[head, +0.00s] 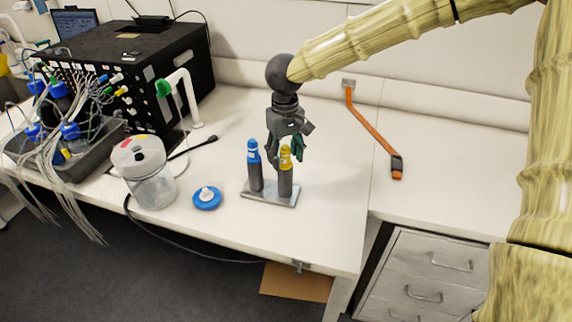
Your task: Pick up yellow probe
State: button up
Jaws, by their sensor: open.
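The yellow probe (285,174) has a yellow top and a grey body. It stands upright on a small metal stand (271,196) on the white bench. A blue-topped probe (254,167) stands beside it on the left, on the same stand. My gripper (288,158) points down from above, with its dark green fingers at the yellow probe's top. The fingers look apart, around or just behind the yellow top; I cannot tell if they touch it. Part of the far finger is hidden.
A black box (130,70) and a cable-covered rack (68,150) fill the left. The bench right of the stand is clear.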

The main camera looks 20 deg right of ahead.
jog(key=shift+f, duration=0.1)
grip_shut()
dwell(0.3)
